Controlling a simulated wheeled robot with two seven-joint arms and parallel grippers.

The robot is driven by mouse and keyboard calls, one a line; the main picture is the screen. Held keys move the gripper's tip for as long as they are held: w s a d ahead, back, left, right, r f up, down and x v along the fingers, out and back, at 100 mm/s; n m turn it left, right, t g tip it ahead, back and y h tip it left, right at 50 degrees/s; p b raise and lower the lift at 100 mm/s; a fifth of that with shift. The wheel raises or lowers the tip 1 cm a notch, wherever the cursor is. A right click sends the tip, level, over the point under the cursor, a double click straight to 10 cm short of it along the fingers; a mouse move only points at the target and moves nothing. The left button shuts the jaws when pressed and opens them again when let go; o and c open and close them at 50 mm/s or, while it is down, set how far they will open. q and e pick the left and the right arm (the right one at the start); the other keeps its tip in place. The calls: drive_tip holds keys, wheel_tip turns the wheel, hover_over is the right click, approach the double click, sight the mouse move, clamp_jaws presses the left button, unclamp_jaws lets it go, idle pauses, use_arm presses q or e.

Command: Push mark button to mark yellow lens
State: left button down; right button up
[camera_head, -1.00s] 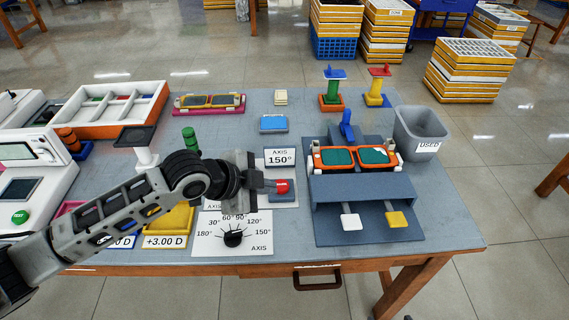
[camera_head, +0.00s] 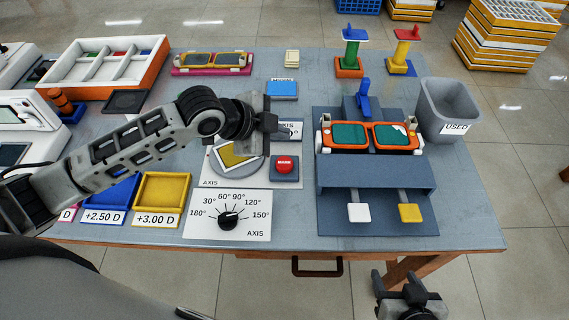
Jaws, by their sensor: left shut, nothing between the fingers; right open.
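The red mark button (camera_head: 284,164) sits on a dark blue base at the table's middle. The yellow lens (camera_head: 228,157) lies on a grey round plate left of the button, partly hidden by my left arm. My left gripper (camera_head: 281,127) is shut and empty. In the picture it shows just above the button, apart from it, and covers most of the axis display (camera_head: 291,130). My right gripper (camera_head: 410,288) is open and empty at the bottom right, in front of the table edge. Any mark on the lens is too small to tell.
An axis dial (camera_head: 229,220) is in front of the plate. An orange frame with green lenses (camera_head: 333,147) rests on the blue stand (camera_head: 375,176) at right. A yellow +3.00 D tray (camera_head: 162,191) is at left. A grey used bin (camera_head: 447,105) stands at the right edge.

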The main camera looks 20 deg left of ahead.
use_arm(q)
drive_tip(key=b, duration=0.5)
hover_over(287, 161)
drive_tip(key=s+a, duration=0.1)
drive_tip(key=s, duration=0.1)
drive_tip(key=f, duration=0.5)
drive_tip(key=shift+w+a, duration=0.1)
drive_tip(key=shift+w, duration=0.15)
drive_tip(key=shift+f, duration=1.05)
use_arm(e)
drive_tip(key=shift+w+a+f+t+y, duration=0.2)
drive_tip(key=shift+w+a+f, duration=0.1)
drive_tip(key=shift+f, duration=0.15)
drive_tip(key=shift+w+a+f+t+y, duration=0.1)
drive_tip(key=shift+w+a+f+t, duration=0.15)
drive_tip(key=shift+f, duration=0.2)
use_arm(q)
drive_tip(key=shift+f, duration=0.1)
drive_tip(key=shift+f, duration=0.3)
drive_tip(key=shift+f+b, duration=0.4)
drive_tip(key=shift+f, duration=0.3)
use_arm(e)
drive_tip(key=shift+f, duration=0.2)
use_arm(q)
drive_tip(key=shift+r+p, duration=1.1)
drive_tip(key=shift+p, duration=0.15)
use_arm(e)
drive_tip(key=shift+r, duration=1.2)
